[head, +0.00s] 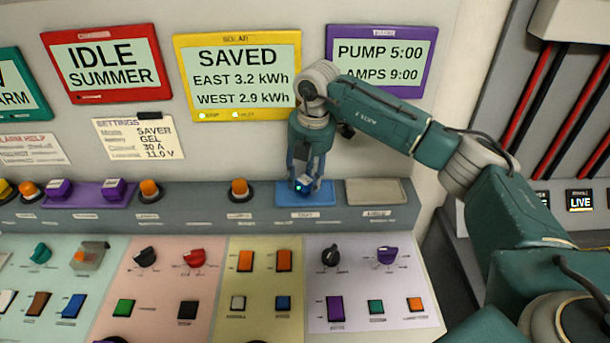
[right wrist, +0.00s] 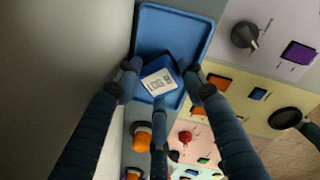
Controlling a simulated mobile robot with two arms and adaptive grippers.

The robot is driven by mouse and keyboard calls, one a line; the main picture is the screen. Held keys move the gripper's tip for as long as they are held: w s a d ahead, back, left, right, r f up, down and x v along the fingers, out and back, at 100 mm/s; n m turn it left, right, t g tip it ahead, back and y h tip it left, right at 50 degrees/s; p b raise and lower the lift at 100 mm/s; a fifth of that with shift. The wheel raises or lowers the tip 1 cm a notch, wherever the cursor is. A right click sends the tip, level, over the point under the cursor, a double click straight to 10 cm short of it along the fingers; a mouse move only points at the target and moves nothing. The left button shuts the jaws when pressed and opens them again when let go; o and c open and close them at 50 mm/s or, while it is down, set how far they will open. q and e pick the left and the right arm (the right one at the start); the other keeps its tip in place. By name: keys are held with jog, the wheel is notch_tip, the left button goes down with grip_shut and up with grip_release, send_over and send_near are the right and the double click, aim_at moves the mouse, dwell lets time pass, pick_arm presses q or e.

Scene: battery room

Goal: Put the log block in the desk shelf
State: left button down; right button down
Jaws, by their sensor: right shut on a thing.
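The log block (head: 302,186) is a small dark blue block with a pale printed label on top. In the right wrist view the block (right wrist: 158,80) sits between the fingers, turned a little against the blue tray. My right gripper (head: 307,182) points down and is shut on the block. It is at the blue tray (head: 283,196) on the raised desk ledge (head: 200,215); the tray also shows in the right wrist view (right wrist: 170,30). I cannot tell whether the block touches the tray floor. The fingers partly hide the block. My left gripper is out of view.
An empty grey tray (head: 375,192) lies right of the blue tray. An orange knob (head: 240,188) stands left of it. The sloped panel in front carries switches and dials. Wall displays, such as the yellow-framed screen (head: 240,75), are close behind my arm.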

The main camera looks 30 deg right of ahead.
aim_at(309, 184)
jog(key=shift+f, duration=0.2)
jog(key=c, duration=1.3)
grip_release()
jog(key=shift+c, duration=0.2)
jog(key=shift+r, duration=0.3)
jog(key=shift+r+b, duration=0.3)
notch_tip(309, 184, up, 11)
jog(key=s+b, duration=0.1)
jog(key=b, duration=0.2)
jog(key=shift+s+d, duration=0.15)
jog(key=shift+s, duration=0.15)
